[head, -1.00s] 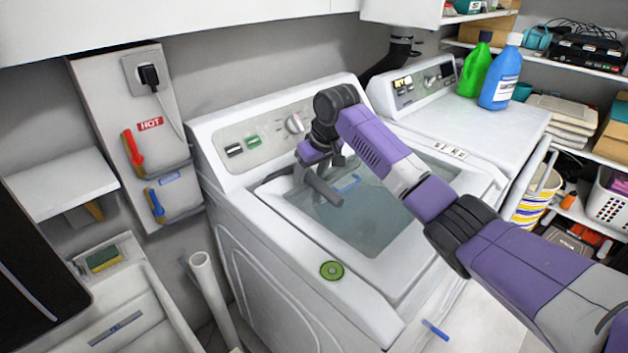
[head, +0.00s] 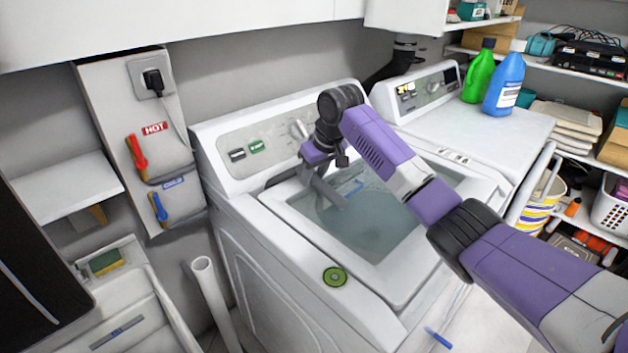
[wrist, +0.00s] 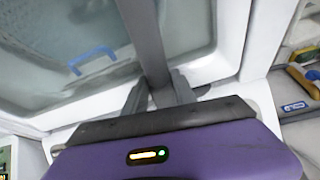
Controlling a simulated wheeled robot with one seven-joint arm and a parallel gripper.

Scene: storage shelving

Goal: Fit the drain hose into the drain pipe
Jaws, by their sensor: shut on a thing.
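The drain hose (head: 330,192) is a grey tube held over the open washer tub. My gripper (head: 318,170) is above the tub's back left part and is shut on the hose. In the wrist view the hose (wrist: 143,30) runs up from between the two grey fingers of my gripper (wrist: 159,92). The drain pipe (head: 210,290) is a white upright pipe with an open top, left of the washer. My gripper and the hose are well apart from it.
The washer (head: 270,240) is open, with water in its tub and a green round item (head: 335,277) on its rim. A sink (head: 130,300) is left of the pipe. A wall panel (head: 120,110) holds red and blue valve handles. A dryer (head: 500,135) stands right.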

